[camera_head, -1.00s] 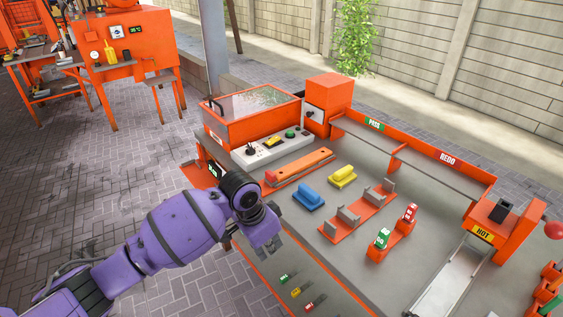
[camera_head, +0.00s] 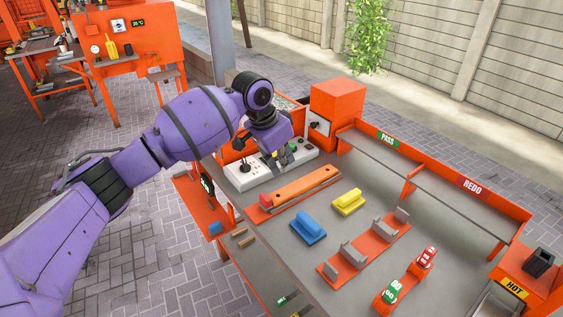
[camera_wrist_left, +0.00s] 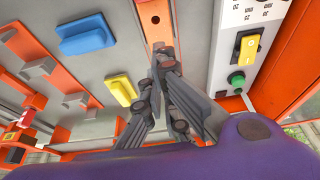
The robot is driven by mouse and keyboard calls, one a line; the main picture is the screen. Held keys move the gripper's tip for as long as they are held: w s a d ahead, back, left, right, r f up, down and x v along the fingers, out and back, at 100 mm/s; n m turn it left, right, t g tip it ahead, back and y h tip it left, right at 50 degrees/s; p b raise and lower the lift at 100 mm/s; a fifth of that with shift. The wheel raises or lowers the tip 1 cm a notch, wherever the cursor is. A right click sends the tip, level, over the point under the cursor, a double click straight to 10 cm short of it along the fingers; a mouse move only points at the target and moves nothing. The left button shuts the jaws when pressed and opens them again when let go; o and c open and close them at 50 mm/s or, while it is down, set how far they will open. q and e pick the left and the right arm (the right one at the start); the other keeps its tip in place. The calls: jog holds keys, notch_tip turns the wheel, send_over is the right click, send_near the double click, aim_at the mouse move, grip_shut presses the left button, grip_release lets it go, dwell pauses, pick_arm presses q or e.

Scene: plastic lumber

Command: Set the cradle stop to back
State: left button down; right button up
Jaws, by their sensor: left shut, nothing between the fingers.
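No readable label marks the cradle stop. An orange cradle (camera_head: 280,207) lies on the bench with an orange bar (camera_head: 302,186) along it and a red block (camera_head: 266,200) at its near left end. My left gripper (camera_head: 281,160) is over the white control panel (camera_head: 240,183), behind the cradle, and partly hides its switches. In the left wrist view its fingertips (camera_wrist_left: 158,50) are together and empty, in front of the bar's end (camera_wrist_left: 155,18). The panel's yellow switch (camera_wrist_left: 247,48) and green button (camera_wrist_left: 236,80) are to their right. My right gripper is not in view.
A blue block (camera_head: 309,228) and a yellow block (camera_head: 348,202) lie beside the cradle. An orange rack with grey brackets (camera_head: 352,255) and the GO block (camera_head: 389,292) are nearer. An orange box (camera_head: 338,100) stands behind. Bare grey bench surface lies between them.

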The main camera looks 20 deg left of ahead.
aim_at(266, 202)
pick_arm(q)
jog(key=x, duration=0.7)
jog(key=shift+w+f, duration=0.1)
jog(key=shift+f, duration=0.3)
jog(key=s+a, duration=0.1)
jog(key=s+a+r+p, duration=0.1)
jog(key=shift+s+a, duration=0.15)
jog(key=shift+s, duration=0.2)
jog(key=shift+s+a, duration=0.1)
jog(key=shift+s, duration=0.1)
jog(key=shift+f, duration=0.25)
jog(key=shift+s, duration=0.1)
